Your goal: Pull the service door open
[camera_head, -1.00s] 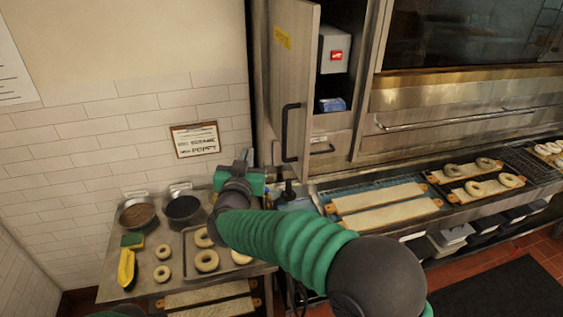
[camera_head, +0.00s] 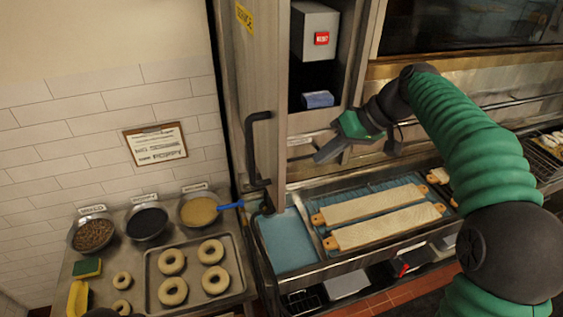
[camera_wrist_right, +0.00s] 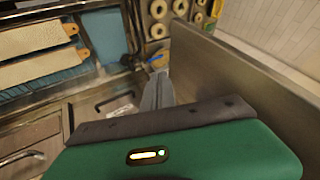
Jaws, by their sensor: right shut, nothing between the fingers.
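The service door (camera_head: 250,75) is a tall grey steel panel with a yellow label. It stands partly open, with the cabinet interior (camera_head: 329,85) showing to its right. Its black bar handle (camera_head: 255,150) is on the door's outer face. My right gripper (camera_head: 326,152) is shut and empty. It is to the right of the door, in front of the cabinet's lower part and apart from the handle. In the right wrist view, the shut fingers (camera_wrist_right: 158,92) point toward the counter, with the door panel (camera_wrist_right: 235,75) close on their right.
A white box (camera_head: 314,30) and a blue packet (camera_head: 318,99) are in the cabinet. Below are a blue counter surface (camera_head: 290,238) and boards (camera_head: 370,205). At left are bowls (camera_head: 148,222) and a bagel tray (camera_head: 193,300). A blue handle (camera_head: 230,205) sticks out near the door's bottom.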

